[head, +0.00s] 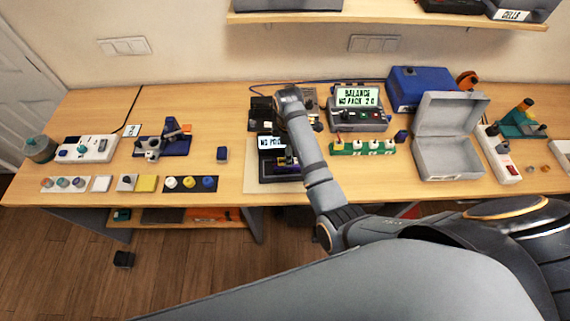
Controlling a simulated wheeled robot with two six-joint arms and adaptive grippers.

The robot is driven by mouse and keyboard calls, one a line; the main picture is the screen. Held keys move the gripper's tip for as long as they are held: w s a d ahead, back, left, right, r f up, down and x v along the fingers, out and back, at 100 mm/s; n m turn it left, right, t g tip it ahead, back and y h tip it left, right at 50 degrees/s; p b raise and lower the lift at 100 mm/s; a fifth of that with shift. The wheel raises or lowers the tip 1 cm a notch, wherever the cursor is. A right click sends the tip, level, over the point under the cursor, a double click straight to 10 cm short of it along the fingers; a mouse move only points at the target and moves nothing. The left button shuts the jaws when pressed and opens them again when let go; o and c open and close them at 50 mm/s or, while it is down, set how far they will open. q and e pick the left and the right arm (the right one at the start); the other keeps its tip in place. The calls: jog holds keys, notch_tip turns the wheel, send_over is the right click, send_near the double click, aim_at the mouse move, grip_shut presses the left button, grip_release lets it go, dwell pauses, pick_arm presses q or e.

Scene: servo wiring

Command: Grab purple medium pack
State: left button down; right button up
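A small dark purple piece (291,168) with a yellowish edge shows on a black device near the table's front, left of my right forearm. It may be the purple medium pack, but it is too small and partly covered to be sure. My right arm reaches in from the lower right, with its wrist over this device. The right gripper's fingers are not clearly visible against the dark device, so I cannot tell whether they are open or hold anything. My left gripper is not in view.
The black device has a lit screen (271,142). Behind it stands a balance unit (358,107). A green rack (362,148) and an open grey case (447,140) stand to the right. A dark blue block (222,154) is left, with bare table around it.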

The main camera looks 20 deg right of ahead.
notch_tip(320, 180, down, 2)
jog(key=shift+w+a+f, duration=0.1)
jog(key=shift+w+f, duration=0.1)
jog(key=shift+f, duration=0.35)
jog(key=shift+w+a+f, duration=0.1)
jog(key=shift+w+f, duration=0.05)
jog(key=shift+f, duration=0.4)
jog(key=shift+s+a+f+b, duration=0.1)
jog(key=shift+f+b, duration=0.1)
jog(key=shift+f, duration=0.25)
jog(key=shift+s+a+f+b, duration=0.1)
jog(key=shift+f+b, duration=0.1)
jog(key=shift+f, duration=0.25)
jog(key=shift+f+b, duration=0.75)
jog(key=shift+b, duration=0.3)
jog(key=shift+s+f+b, duration=0.1)
jog(key=shift+b, duration=0.2)
jog(key=c, duration=1)
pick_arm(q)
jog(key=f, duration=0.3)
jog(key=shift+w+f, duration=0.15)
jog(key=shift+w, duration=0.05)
pick_arm(e)
grip_shut()
